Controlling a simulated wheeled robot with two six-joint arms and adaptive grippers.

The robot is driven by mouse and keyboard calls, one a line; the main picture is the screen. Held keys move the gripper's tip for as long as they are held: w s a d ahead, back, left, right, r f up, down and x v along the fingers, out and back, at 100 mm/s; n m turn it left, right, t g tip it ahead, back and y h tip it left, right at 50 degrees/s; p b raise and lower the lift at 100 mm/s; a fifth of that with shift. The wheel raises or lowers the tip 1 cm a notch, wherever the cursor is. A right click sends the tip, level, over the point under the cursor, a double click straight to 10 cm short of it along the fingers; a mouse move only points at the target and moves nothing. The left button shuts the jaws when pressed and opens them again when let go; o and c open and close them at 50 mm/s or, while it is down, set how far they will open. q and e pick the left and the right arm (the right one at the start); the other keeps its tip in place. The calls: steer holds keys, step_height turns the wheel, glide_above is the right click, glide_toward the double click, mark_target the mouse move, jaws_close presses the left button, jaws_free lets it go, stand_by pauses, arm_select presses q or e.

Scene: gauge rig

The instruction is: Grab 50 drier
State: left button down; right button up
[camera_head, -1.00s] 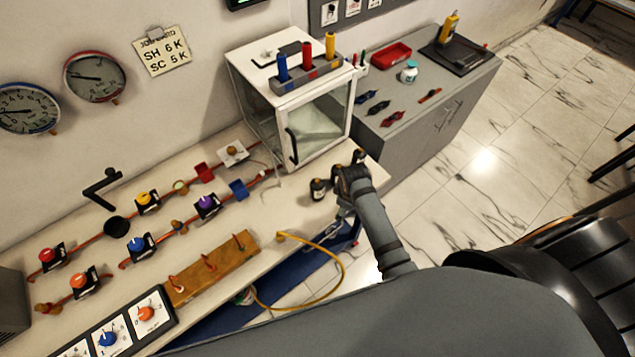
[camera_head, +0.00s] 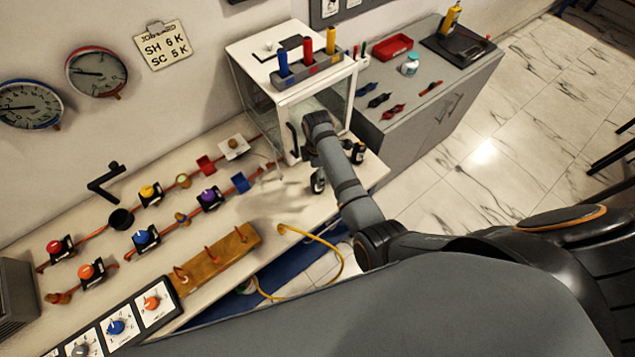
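A small dark bottle-like item (camera_head: 358,153) stands on the bench near its right end, just right of my wrist. Its label is too small to read, so I cannot tell whether it is the 50 drier. My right gripper (camera_head: 318,182) is low over the bench in front of the glass-fronted cabinet, partly behind my own wrist. A second small dark item stood about there earlier. I cannot separate it from the fingers now, nor tell whether they are open or shut. My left gripper is out of view.
The white glass-fronted cabinet (camera_head: 266,98) stands close behind my wrist. A wooden block with hooks (camera_head: 216,258) and a yellow hose (camera_head: 325,243) lie toward the front. Pipes with coloured valves (camera_head: 141,238) run along the bench at left. A grey side cabinet (camera_head: 437,118) stands right.

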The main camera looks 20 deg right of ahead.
steer(key=shift+f, duration=0.45)
step_height(320, 180, down, 4)
steer(key=shift+a+r+b, duration=0.1)
steer(key=shift+r+b, duration=0.05)
steer(key=shift+b, duration=0.65)
steer(key=shift+f+b, duration=0.4)
steer(key=shift+w, duration=0.1)
steer(key=shift+r, duration=0.1)
steer(key=shift+c, duration=0.7)
steer(key=c, duration=1.3)
steer(key=shift+r, duration=0.2)
